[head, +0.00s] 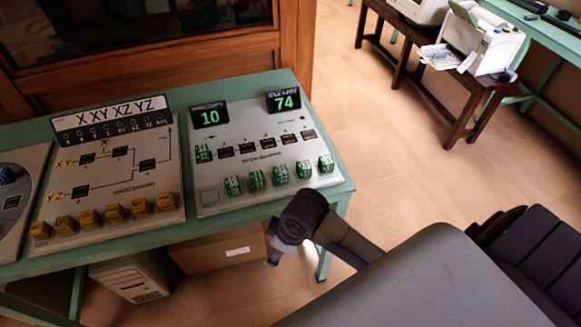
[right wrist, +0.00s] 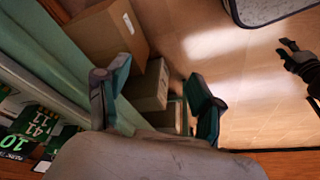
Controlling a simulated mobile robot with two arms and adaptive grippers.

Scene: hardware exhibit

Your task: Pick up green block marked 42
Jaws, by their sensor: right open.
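Several small green blocks with white markings stand in a row on the right-hand panel (head: 228,200) in the head view, including a left one (head: 233,185), a middle one (head: 280,174) and a right one (head: 326,163). Another green block (head: 203,153) sits higher at the panel's left edge. Their numbers are too small to read, so I cannot tell which is 42. In the right wrist view my right gripper (right wrist: 155,95) is open and empty, fingers apart over the floor side.
The green table (head: 185,240) also carries a panel with yellow blocks (head: 112,213). Below it are a cardboard box (head: 220,250) and a computer case (head: 130,278). A printer (head: 480,45) stands at the back right.

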